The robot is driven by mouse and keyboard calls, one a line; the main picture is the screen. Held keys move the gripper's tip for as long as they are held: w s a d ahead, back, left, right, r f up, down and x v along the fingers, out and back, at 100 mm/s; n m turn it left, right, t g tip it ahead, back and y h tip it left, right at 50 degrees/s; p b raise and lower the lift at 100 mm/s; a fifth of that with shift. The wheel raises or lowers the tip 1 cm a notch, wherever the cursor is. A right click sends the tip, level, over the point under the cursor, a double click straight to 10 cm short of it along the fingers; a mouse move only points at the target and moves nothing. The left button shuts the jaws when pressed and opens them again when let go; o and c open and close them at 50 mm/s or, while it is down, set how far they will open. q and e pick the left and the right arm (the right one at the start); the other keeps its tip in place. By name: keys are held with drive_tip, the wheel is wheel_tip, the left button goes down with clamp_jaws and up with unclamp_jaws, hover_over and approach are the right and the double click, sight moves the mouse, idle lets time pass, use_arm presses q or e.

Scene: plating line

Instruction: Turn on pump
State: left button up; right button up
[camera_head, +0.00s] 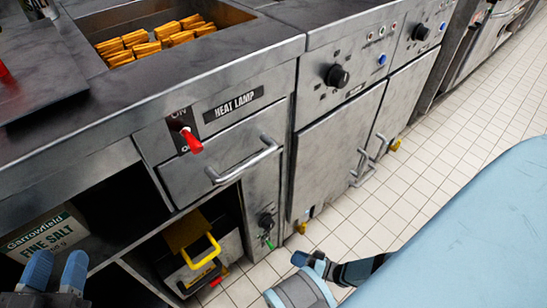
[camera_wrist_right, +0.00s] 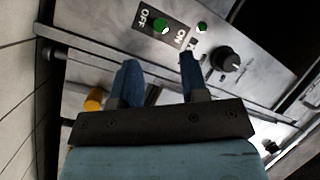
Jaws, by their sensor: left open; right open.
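In the right wrist view a small green-tipped switch (camera_wrist_right: 160,26) sits on a dark plate between the words OFF and ON. Its tilt is hard to tell, and I read no pump label there. A green light (camera_wrist_right: 202,27) and a black knob (camera_wrist_right: 231,60) are beside it. My right gripper (camera_wrist_right: 158,76) is open and empty, its blue fingers pointing toward this panel, with the ON-side finger near the plate. My left gripper (camera_head: 56,270) is open and empty at the lower left of the head view, in front of the salt box.
A red heat lamp switch (camera_head: 192,141) and a bar handle (camera_head: 245,161) stick out from the counter front. A salt box (camera_head: 48,238) and a yellow-handled unit (camera_head: 203,257) are below. Tiled floor (camera_head: 440,150) is open at the right.

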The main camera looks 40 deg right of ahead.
sight(270, 244)
drive_tip(key=b+x, duration=0.1)
drive_tip(key=x, duration=0.8)
clamp_jaws()
